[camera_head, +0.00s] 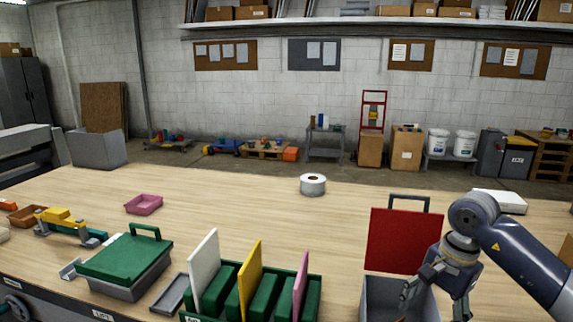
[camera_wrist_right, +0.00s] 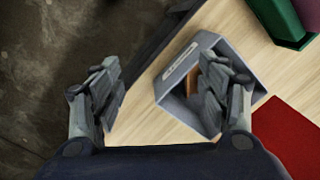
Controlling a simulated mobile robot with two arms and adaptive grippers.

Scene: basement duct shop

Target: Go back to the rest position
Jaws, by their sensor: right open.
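My right gripper (camera_head: 437,300) is at the lower right of the head view, over the right side of an open grey box (camera_head: 378,290). The box has a raised red lid (camera_head: 398,240) with a dark handle. In the right wrist view my right gripper (camera_wrist_right: 165,95) has its two fingers wide apart, with nothing between them. One finger covers part of the grey box (camera_wrist_right: 172,86). A brown-orange item (camera_wrist_right: 192,82) shows partly inside the box; the finger hides the rest. My left gripper is not in view.
A green rack (camera_head: 262,302) with white, yellow and pink panels stands left of the box. A green-lidded grey box (camera_head: 125,262), a pink tray (camera_head: 143,204) and a white roll (camera_head: 313,187) are also on the wooden table (camera_head: 240,205). The table's middle is largely clear.

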